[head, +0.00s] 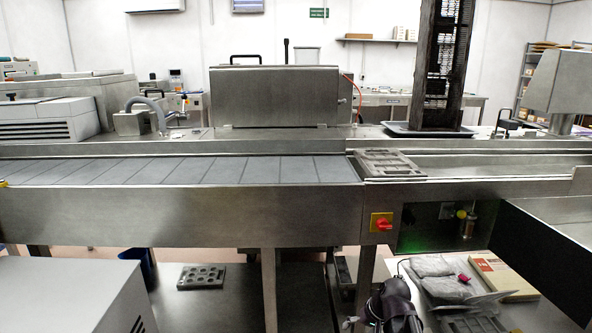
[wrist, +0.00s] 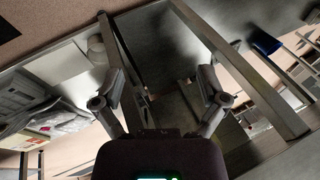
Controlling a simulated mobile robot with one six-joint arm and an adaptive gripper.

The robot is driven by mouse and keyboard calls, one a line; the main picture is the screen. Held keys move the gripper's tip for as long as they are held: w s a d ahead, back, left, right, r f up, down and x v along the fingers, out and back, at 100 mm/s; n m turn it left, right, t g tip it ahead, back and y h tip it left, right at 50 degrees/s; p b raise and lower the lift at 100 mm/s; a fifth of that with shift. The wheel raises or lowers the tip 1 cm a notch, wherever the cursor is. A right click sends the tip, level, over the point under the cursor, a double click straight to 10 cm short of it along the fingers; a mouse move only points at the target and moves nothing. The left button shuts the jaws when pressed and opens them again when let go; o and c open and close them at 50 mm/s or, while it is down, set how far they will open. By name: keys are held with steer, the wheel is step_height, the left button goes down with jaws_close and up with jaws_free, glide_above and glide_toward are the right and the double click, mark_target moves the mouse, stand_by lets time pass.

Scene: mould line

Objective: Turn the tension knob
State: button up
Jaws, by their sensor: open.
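In the head view a red rotary knob (head: 381,223) sits on a yellow plate on the steel front of the line, right of centre. A smaller yellowish knob-like fitting (head: 461,213) shows in the dark recess to its right. I cannot tell from the pictures which one is the tension knob. In the wrist view my gripper (wrist: 161,80) is open, its two fingers spread with nothing between them. No knob can be made out clearly there.
The grey slatted conveyor (head: 200,171) runs left of a metal mould tray (head: 390,163). A steel leg (head: 268,290) stands below the line. A dark panel (head: 545,262) juts out at right. Grey bags (head: 433,266) and a flat box (head: 505,277) lie low at right.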

steer(key=s+f+n+g+h, duration=0.15)
steer(key=s+h, duration=0.25)
steer(key=s, duration=0.4)
step_height(320, 180, up, 24)
steer(key=p, duration=2.4)
steer(key=shift+w+g, duration=0.2)
steer(key=shift+g, duration=0.25)
steer(key=shift+a, duration=0.1)
steer(key=c, duration=0.5)
